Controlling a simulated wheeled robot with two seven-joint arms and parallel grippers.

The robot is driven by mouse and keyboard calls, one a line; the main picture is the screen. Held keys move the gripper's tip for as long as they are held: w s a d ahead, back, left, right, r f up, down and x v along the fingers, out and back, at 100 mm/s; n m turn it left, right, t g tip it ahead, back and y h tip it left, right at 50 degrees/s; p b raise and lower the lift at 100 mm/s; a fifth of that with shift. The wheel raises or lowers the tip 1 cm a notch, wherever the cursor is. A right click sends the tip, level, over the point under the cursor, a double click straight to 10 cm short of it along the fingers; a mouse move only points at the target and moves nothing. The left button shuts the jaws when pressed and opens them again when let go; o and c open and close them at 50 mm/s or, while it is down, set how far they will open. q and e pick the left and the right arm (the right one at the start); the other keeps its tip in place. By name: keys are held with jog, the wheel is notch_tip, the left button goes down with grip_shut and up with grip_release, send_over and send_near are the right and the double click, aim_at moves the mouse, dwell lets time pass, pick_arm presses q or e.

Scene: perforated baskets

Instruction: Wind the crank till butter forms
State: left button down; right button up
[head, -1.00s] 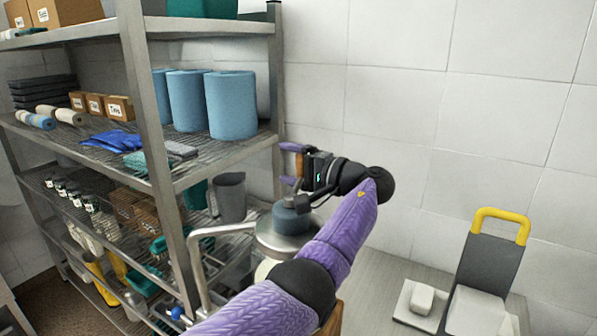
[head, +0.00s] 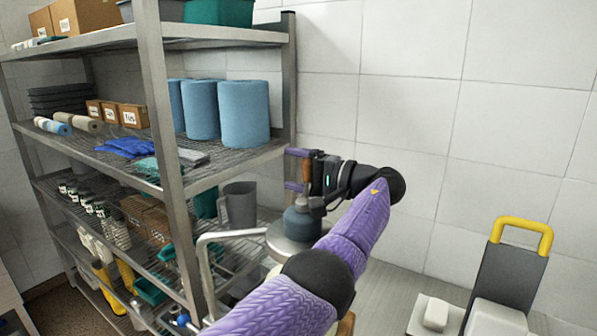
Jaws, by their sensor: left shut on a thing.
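The churn shows in the head view as a round metal lid (head: 284,246) with a blue-grey housing (head: 300,224) on top. My left arm hides most of its body. The crank's brown wooden handle (head: 307,168) stands upright above the housing. My left gripper (head: 302,170) is shut on this handle, with one purple finger above and one below in the picture. My right gripper is not in view.
A metal shelf rack (head: 165,120) stands close on the left, holding blue rolls (head: 243,114), boxes and jars. A bent metal tube (head: 204,262) rises left of the churn. A dark thing with a yellow handle (head: 522,232) stands at the right by the tiled wall.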

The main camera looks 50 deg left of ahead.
pick_arm(q)
jog(key=shift+f, duration=0.35)
jog(key=shift+c, duration=0.8)
grip_release()
jog(key=shift+o, duration=0.8)
jog(key=shift+s, duration=0.2)
jog(key=b+v, duration=0.4)
jog(key=v, duration=0.3)
jog(key=shift+d+r+b, duration=0.2)
jog(key=shift+d+b, duration=0.1)
jog(key=shift+b, duration=0.05)
